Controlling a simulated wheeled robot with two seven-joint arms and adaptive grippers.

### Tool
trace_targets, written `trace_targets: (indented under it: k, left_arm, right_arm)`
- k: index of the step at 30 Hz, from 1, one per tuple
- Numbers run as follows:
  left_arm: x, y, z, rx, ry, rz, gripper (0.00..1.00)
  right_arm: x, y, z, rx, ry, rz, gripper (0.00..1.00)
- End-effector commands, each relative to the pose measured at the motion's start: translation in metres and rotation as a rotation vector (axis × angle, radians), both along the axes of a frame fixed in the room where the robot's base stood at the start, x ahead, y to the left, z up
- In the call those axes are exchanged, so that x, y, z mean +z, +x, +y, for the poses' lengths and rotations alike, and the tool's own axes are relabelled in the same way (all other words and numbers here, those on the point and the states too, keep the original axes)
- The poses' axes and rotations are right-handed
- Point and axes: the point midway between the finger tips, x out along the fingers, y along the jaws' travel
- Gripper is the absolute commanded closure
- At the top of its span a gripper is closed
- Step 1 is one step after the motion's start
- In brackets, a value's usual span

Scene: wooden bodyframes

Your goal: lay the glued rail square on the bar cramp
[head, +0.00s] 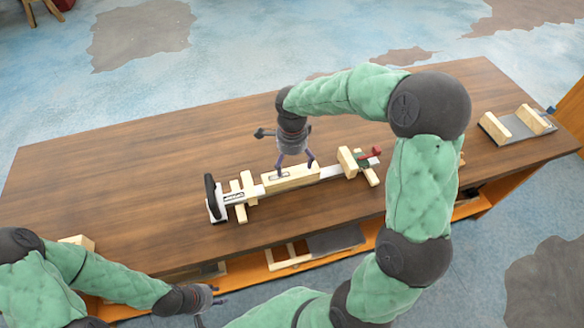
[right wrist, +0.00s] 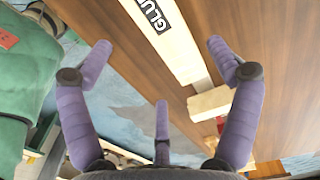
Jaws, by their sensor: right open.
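The glued rail (head: 298,178) is a pale wooden block with a dark-edged label. It lies lengthwise along the bar cramp (head: 333,171), between its end pieces; whether it rests fully flat I cannot tell. The rail, with its "GLU..." label, also shows in the right wrist view (right wrist: 175,45). My right gripper (head: 296,170) is open just over the rail, and its fingertips are apart from it in the right wrist view (right wrist: 160,52). My left gripper (head: 210,300) is low at the table's front edge, away from the cramp; its finger opening is unclear.
The brown table (head: 120,190) is clear left of the cramp and behind it. A grey board with two wooden blocks (head: 518,125) sits at the far right. A lower shelf under the front edge holds a wooden frame (head: 287,257). My right arm hides part of the table's right side.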

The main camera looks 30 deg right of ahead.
Motion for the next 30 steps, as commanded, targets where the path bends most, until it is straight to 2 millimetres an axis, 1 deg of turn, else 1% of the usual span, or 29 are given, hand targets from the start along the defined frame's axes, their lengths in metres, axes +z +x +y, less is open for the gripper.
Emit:
trace_targets:
  k: [1,3,9,30]
  left_arm:
    - [0.004,0.000,0.000,0.000,0.000,0.000,0.60]
    - [0.006,0.000,0.000,0.000,0.000,0.000,0.60]
    - [0.008,0.000,0.000,0.000,0.000,0.000,0.60]
    - [0.008,0.000,0.000,0.000,0.000,0.000,0.60]
  right_arm:
    - [0.010,0.000,0.000,0.000,0.000,-0.002,0.10]
    - [0.019,0.001,0.000,0.000,-0.001,-0.003,0.10]
    - [0.031,0.000,0.000,0.000,0.000,-0.001,0.10]
    - [0.031,0.000,0.000,0.000,0.000,0.000,0.10]
